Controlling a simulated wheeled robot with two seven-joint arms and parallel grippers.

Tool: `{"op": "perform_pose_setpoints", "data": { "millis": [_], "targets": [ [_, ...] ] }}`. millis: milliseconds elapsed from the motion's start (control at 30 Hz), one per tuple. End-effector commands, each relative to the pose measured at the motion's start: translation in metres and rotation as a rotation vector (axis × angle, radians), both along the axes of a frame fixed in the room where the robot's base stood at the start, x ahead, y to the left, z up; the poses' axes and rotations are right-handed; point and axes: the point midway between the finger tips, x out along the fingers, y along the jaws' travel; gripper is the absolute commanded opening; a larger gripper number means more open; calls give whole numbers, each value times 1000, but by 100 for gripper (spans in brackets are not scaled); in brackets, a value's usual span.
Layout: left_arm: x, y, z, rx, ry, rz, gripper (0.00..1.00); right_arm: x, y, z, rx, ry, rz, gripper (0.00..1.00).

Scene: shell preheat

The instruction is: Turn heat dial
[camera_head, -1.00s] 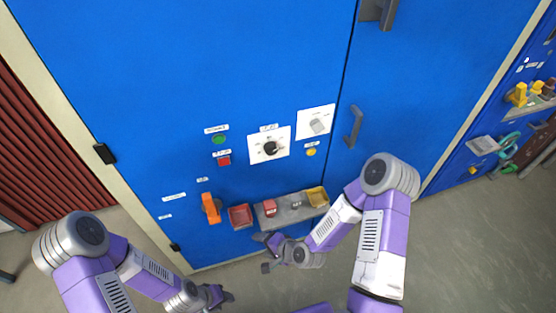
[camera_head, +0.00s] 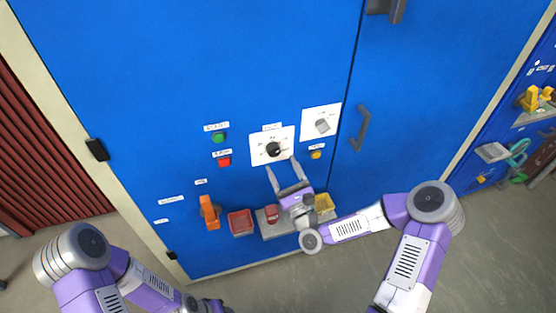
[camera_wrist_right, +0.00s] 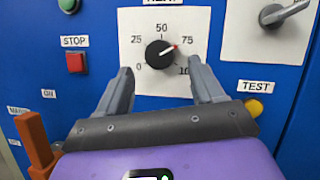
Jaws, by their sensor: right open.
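The heat dial (camera_head: 273,149) is a black round knob on a white plate (camera_head: 258,158) on the blue cabinet front. In the right wrist view the dial (camera_wrist_right: 159,54) has a scale from 0 to 100, and its red mark points up and right, toward 75. My right gripper (camera_head: 282,164) is just below the dial, open and empty. In the right wrist view its fingers (camera_wrist_right: 161,66) point at the plate, one on each side below the knob; contact is not visible. My left gripper (camera_head: 216,306) is low at the bottom edge, partly cut off.
A grey selector switch (camera_head: 322,125) is right of the dial, with a yellow test button (camera_head: 316,155) below it. A green button (camera_head: 218,138) and a red stop button (camera_head: 224,162) are to the left. An orange handle (camera_head: 208,211) and a red bin (camera_head: 241,222) are lower.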

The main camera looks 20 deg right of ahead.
Motion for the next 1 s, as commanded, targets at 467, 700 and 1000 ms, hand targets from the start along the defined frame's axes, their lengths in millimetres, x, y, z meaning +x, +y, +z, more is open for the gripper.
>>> {"op": "perform_pose_setpoints", "data": {
  "millis": [467,700,1000],
  "targets": [
    [0,0,-5,0,0,0,43,33,6,13,-1,2,-1,67],
    [0,0,-5,0,0,0,43,33,6,13,-1,3,-1,49],
    [0,0,-5,0,0,0,43,33,6,13,-3,3,0,12]
  ]
}}
